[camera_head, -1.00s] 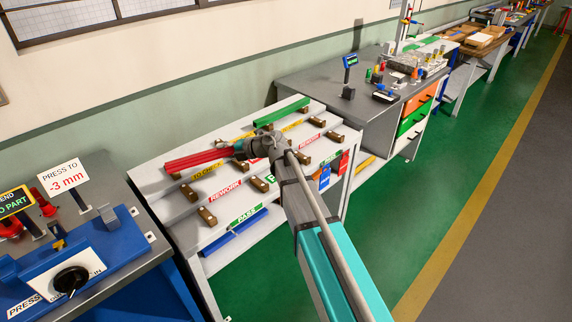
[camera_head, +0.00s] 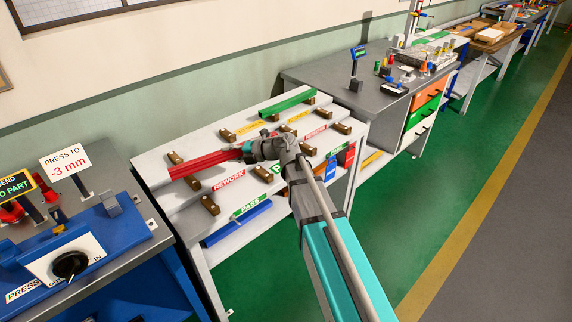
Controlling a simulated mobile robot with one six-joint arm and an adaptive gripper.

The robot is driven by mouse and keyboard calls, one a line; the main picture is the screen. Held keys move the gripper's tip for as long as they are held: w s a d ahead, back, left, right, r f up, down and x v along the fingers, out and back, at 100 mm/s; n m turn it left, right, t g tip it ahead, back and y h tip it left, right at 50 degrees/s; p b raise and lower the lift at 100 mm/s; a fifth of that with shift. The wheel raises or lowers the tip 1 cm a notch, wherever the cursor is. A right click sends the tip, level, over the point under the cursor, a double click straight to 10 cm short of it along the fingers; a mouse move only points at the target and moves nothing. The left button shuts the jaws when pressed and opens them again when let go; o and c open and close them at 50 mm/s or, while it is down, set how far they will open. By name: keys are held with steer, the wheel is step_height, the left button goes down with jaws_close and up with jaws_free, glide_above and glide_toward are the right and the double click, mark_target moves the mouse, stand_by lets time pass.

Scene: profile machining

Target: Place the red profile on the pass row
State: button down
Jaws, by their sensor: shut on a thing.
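The red profile (camera_head: 205,164) is a long red bar over the middle of the stepped white rack (camera_head: 152,183). My gripper (camera_head: 247,151) is shut on its right end, and the profile reaches out to the left. I cannot tell how high it hangs above the rack. The pass row is the front step, with green PASS labels (camera_head: 250,204) and brown rests such as this left one (camera_head: 210,205). A part of the row on the right is hidden behind my arm. The rework row, with red labels (camera_head: 229,180), lies behind it.
A green profile (camera_head: 287,103) lies on the back row. A blue profile (camera_head: 238,222) lies low at the rack's front, below the PASS label. A blue press (camera_head: 66,258) stands at the left. A grey workbench (camera_head: 335,88) stands behind right. Green floor is open at the right.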

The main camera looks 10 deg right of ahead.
steer(key=s+f+n+g+y+b, duration=0.2)
steer(key=s+f+n+b, duration=0.1)
steer(key=s, duration=0.6)
steer(key=shift+s+d+f+b, duration=0.35)
steer(key=shift+f+b, duration=0.1)
steer(key=shift+b, duration=0.6)
